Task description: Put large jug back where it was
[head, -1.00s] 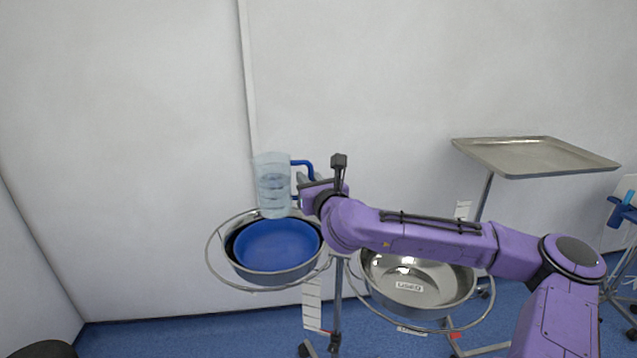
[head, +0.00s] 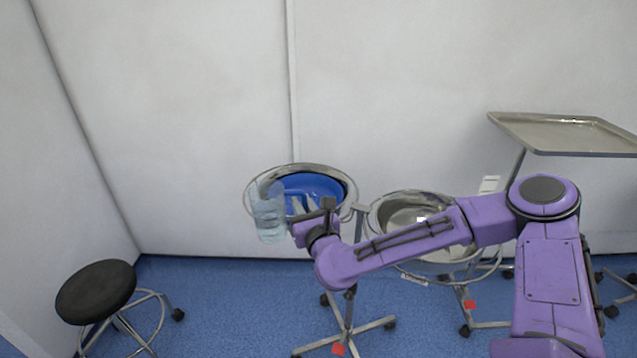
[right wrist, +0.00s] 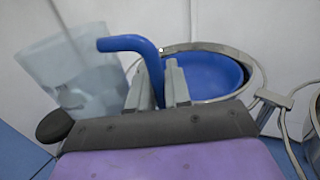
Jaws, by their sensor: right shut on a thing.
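The large jug (head: 269,215) is clear with a blue handle. My right gripper (head: 301,212) is shut on its handle and holds it in the air at the front left of the basin stand. In the right wrist view the jug (right wrist: 72,72) leans to the left, and its blue handle (right wrist: 128,43) runs to the fingers (right wrist: 163,85). My left gripper is not in view.
A blue basin (head: 318,185) sits in a ring of the wheeled stand, with a steel bowl (head: 402,213) in the other ring. A metal tray table (head: 560,135) stands at the right. A black stool (head: 96,290) stands at the left, with open floor between.

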